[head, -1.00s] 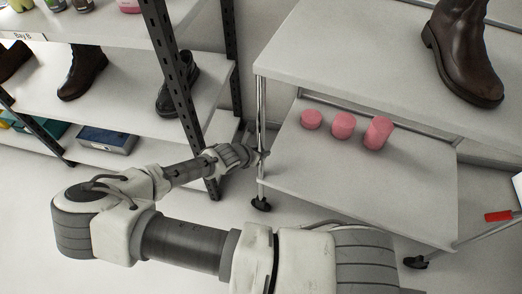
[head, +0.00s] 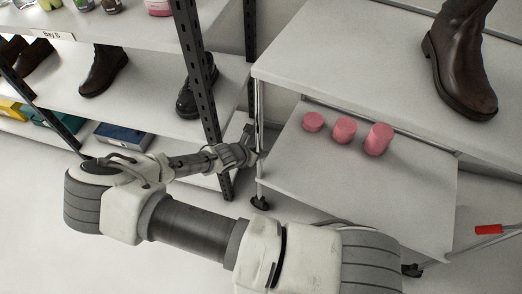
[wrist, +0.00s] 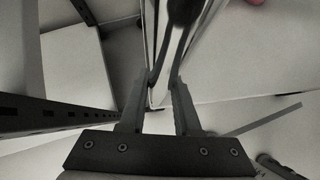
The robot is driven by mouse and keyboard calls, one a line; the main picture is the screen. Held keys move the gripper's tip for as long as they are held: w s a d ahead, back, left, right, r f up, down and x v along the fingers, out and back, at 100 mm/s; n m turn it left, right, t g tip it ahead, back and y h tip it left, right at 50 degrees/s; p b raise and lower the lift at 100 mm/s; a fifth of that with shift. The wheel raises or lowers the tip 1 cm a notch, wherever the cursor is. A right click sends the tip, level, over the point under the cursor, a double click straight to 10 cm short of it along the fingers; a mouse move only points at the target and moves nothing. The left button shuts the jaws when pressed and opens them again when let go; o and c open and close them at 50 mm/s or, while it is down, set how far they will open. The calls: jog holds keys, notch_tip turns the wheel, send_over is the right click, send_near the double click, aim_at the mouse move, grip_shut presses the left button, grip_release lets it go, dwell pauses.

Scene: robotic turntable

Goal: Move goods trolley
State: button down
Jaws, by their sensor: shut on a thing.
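The goods trolley (head: 300,62) has two pale grey shelves, thin metal posts and dark castors. A tall brown boot (head: 458,60) stands on its top shelf. Three pink cylinders (head: 344,130) of rising height stand on its lower shelf (head: 375,195). My gripper (head: 254,158) is at the trolley's near-left corner post, between the two shelves, and is shut on that post. In the wrist view, the two fingers of my gripper (wrist: 158,92) lie on either side of the upright post. The exact contact is hard to see in the head view.
A shelving rack (head: 205,90) with dark perforated uprights stands close left of the trolley, holding boots (head: 105,70) and boxes (head: 123,136). Pale floor is open at the lower left.

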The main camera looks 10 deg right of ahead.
jog(key=shift+d, duration=0.2)
jog(key=c, duration=0.5)
grip_release()
jog(key=shift+c, duration=0.2)
jog(key=p+v, duration=0.6)
jog(key=v, duration=1.1)
jog(key=shift+r, duration=0.15)
jog(key=shift+s+a, duration=0.15)
